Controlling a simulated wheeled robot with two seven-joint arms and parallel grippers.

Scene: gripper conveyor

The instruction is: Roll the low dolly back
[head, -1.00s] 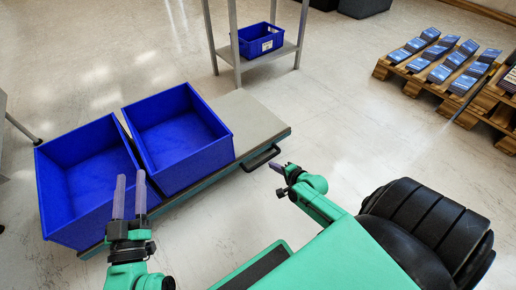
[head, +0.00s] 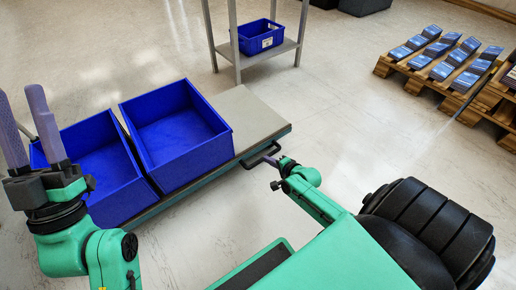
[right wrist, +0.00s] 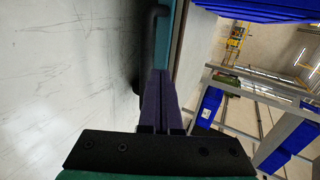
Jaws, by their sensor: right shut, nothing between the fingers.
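The low dolly (head: 250,115) has a grey flat deck and dark teal edges, and carries two blue open bins, a front one (head: 182,160) and a left one (head: 118,200). A black bar handle (head: 262,156) sits on its near right end; it also shows in the right wrist view (right wrist: 152,22). My right gripper (head: 272,162) is shut and empty, its tips right at the handle; I cannot tell whether they touch. Its purple fingers (right wrist: 157,85) lie together in the right wrist view. My left gripper (head: 28,125) is open and empty, raised in front of the left bin, partly hiding it.
A grey metal shelf rack (head: 237,50) with a small blue bin (head: 258,38) stands behind the dolly. Wooden pallets (head: 415,85) with stacks of blue packs lie at the right. The pale floor between the dolly and the pallets is clear.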

